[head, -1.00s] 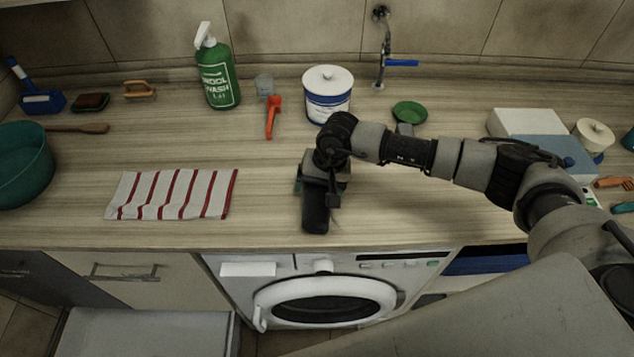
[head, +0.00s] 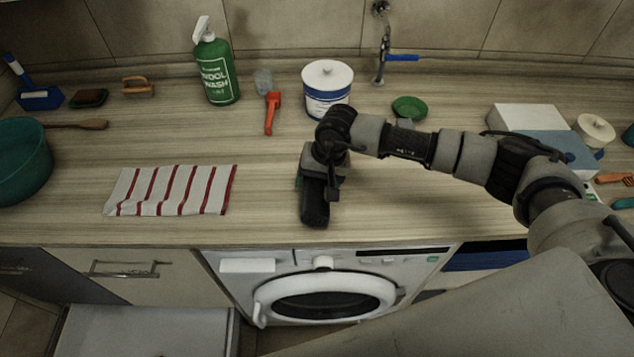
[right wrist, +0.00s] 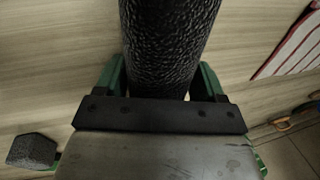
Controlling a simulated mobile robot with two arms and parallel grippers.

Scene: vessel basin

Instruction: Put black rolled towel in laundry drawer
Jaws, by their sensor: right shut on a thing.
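The black rolled towel (head: 315,205) is a dark cylinder with a rough, pebbled surface. My right gripper (head: 316,183) is shut on it over the front part of the counter, left of the head view's centre. In the right wrist view the towel (right wrist: 170,45) runs up out of frame between the green fingers of my right gripper (right wrist: 160,82). I cannot tell whether the towel touches the counter. I cannot tell for sure which front is the laundry drawer; a closed front with a bar handle (head: 125,268) shows left of the washing machine. My left gripper is out of view.
A striped cloth (head: 172,190) lies left of the towel. A washing machine (head: 325,290) stands below the counter edge. A green bottle (head: 216,75), a white-lidded tub (head: 328,88) and a red-orange tool (head: 271,113) stand or lie farther back. A teal basin (head: 20,165) is at left.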

